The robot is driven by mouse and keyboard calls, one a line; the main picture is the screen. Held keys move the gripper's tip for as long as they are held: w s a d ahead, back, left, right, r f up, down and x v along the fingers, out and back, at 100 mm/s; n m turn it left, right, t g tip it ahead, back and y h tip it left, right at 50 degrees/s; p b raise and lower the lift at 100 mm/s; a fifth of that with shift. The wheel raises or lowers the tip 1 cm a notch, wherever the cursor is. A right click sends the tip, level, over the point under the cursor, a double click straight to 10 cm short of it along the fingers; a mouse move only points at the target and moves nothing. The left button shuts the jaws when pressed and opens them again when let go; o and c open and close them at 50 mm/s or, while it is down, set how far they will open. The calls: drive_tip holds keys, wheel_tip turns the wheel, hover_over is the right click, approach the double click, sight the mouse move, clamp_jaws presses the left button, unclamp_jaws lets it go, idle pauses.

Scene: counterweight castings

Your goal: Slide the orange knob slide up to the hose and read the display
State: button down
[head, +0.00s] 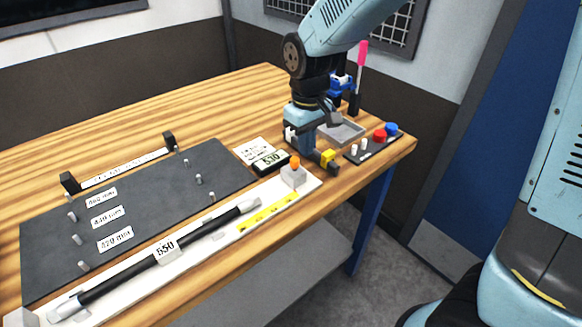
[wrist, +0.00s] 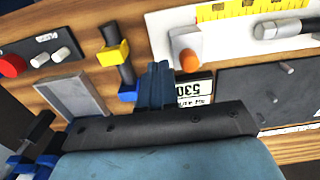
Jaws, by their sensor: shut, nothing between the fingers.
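The black hose (head: 120,279) with light metal ends and a tag reading 550 lies along a white measuring board. Its near end shows in the wrist view (wrist: 268,30). The slide, a pale block (head: 293,180) with an orange knob (head: 294,163), sits on the board right of the hose, with a gap between them. The knob also shows in the wrist view (wrist: 187,61). The small display (head: 270,161) behind the slide seems to read 530; it is partly hidden in the wrist view. My gripper (wrist: 156,70) is shut and empty, beside the knob and apart from it.
A dark bar with a yellow block (head: 328,156) is close beside my gripper. A grey tray (head: 343,131) and a panel with red and blue buttons (head: 379,135) are at right. A dark pegged plate (head: 140,200) lies behind the hose. A yellow scale (head: 266,214) marks the board.

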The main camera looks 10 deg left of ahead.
drive_tip(key=shift+f, duration=1.55)
drive_tip(key=shift+s+a, duration=1.3)
drive_tip(key=shift+s, duration=0.25)
drive_tip(key=shift+s+a, duration=1.35)
drive_tip(key=shift+s, duration=0.15)
drive_tip(key=shift+s+a, duration=1.3)
drive_tip(key=shift+s, duration=0.25)
idle(1.8)
